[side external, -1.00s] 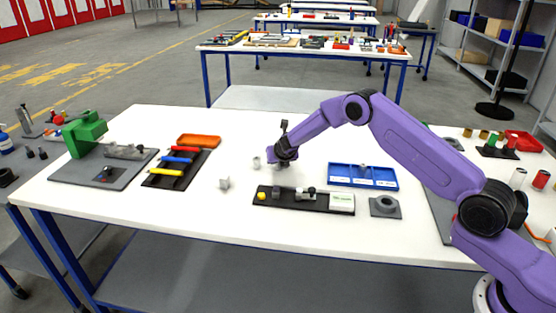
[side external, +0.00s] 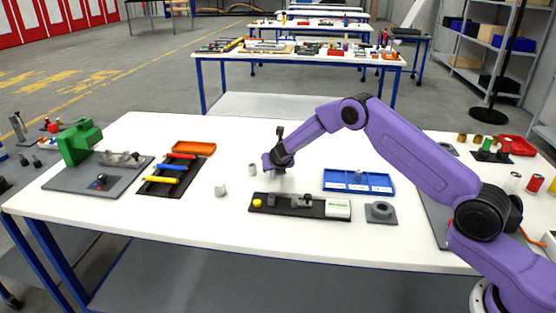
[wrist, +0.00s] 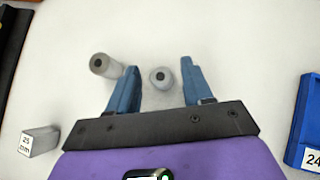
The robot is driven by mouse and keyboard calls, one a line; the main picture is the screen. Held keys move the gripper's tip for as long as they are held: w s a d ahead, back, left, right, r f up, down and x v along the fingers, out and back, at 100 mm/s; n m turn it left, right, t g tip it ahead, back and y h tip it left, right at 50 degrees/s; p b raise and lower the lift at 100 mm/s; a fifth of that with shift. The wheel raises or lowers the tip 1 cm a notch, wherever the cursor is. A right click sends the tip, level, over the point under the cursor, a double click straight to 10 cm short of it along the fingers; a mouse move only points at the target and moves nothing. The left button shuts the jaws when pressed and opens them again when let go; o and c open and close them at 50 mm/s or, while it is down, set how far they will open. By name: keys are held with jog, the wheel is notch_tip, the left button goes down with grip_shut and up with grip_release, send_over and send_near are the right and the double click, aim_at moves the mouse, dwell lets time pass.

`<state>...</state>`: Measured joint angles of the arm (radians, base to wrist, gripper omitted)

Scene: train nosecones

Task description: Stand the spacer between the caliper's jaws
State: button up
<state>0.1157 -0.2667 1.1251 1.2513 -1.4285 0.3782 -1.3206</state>
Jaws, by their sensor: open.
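My gripper (side external: 277,172) is low over the white table, pointing down. In the wrist view its two blue fingers (wrist: 158,88) are apart. A short grey cylinder with a dark centre, probably a spacer (wrist: 160,77), stands between them with clear space on both sides. A second, taller-looking grey cylinder (wrist: 103,65) stands just outside the left finger; it also shows in the side view (side external: 252,169). The caliper appears to be the black fixture (side external: 285,207) with grey jaw blocks, a yellow knob and a pale display box (side external: 338,208), nearer the camera than my gripper.
A grey block marked 25 mm (wrist: 40,141) lies left of my gripper. A blue compartment tray (side external: 358,182) is to the right. A grey ring-shaped part (side external: 381,212) sits right of the fixture. A black tool tray (side external: 175,175) and an orange tray (side external: 194,148) are farther left.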

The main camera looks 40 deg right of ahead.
jog(key=v, duration=1.6)
jog(key=shift+a, duration=0.4)
jog(key=shift+s+r, duration=0.1)
jog(key=shift+s, duration=0.05)
jog(key=s+a+r+m+g+y, duration=0.1)
jog(key=s+m, duration=0.6)
jog(key=s, duration=0.8)
jog(key=s+a+r+m+g+y, duration=0.1)
jog(key=s+r+m+g, duration=0.3)
jog(key=s, duration=1.2)
jog(key=m, duration=0.3)
jog(key=shift+s+a+r+y, duration=0.2)
jog(key=shift+a+y, duration=0.1)
jog(key=shift+a, duration=0.1)
jog(key=shift+o, duration=0.5)
jog(key=s+d+m+g, duration=0.1)
jog(key=s+m, duration=0.1)
jog(key=s, duration=0.5)
jog(key=s+d+m+g+y, duration=0.1)
jog(key=s+d+m+g, duration=0.1)
jog(key=s, duration=0.6)
jog(key=shift+m, duration=0.4)
jog(key=shift+s+f, duration=0.1)
jog(key=shift+f, duration=0.05)
